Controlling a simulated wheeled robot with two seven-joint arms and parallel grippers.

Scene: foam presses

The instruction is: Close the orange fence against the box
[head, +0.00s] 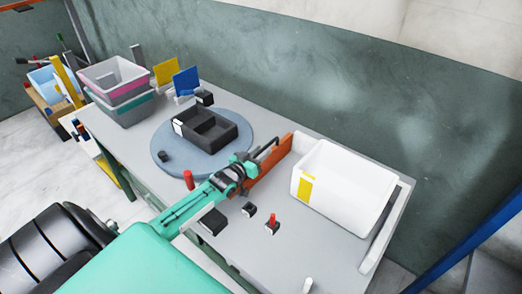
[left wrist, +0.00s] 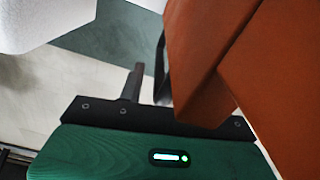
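The orange fence (head: 271,160) stands on edge on the grey table, left of the white box (head: 342,190). A strip of table shows between fence and box. The box has a yellow patch on its near left corner. My left gripper (head: 246,168) is at the left side of the fence, close against it, by a dark bar. In the left wrist view the fence (left wrist: 205,65) fills the right side and hides part of the gripper. One dark finger shows left of it; finger spacing is unclear. My right gripper is not in view.
A round grey-blue turntable (head: 165,145) holds a black divided tray (head: 208,128). Stacked bins (head: 118,95) stand at the back left. A red-topped black block (head: 271,226) and small dark blocks lie in front of the fence. A white rail (head: 385,235) runs along the box's right.

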